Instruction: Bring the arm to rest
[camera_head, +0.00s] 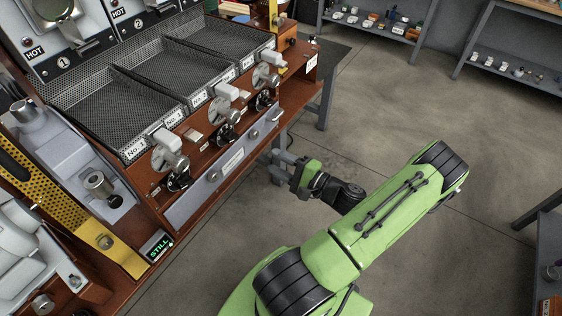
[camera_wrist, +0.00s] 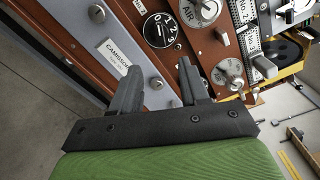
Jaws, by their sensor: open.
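My green arm reaches out over the floor to the right of the roaster in the head view, bent at its elbow. My gripper (camera_head: 277,166) is at the arm's far end, low beside the roaster's front edge. In the wrist view my gripper (camera_wrist: 158,82) shows two dark fingers set apart, with nothing between them. They point at the roaster's front, near the grey drawer panel (camera_wrist: 149,99) with a white label. Whether the fingertips touch the panel I cannot tell.
The wooden roaster front (camera_head: 290,103) carries several knobs and dials, below mesh trays (camera_head: 150,92). A display (camera_head: 158,244) reads STILL. A grey table (camera_head: 335,62) stands behind; shelves (camera_head: 375,27) line the back. The floor (camera_head: 400,110) right of the roaster is clear.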

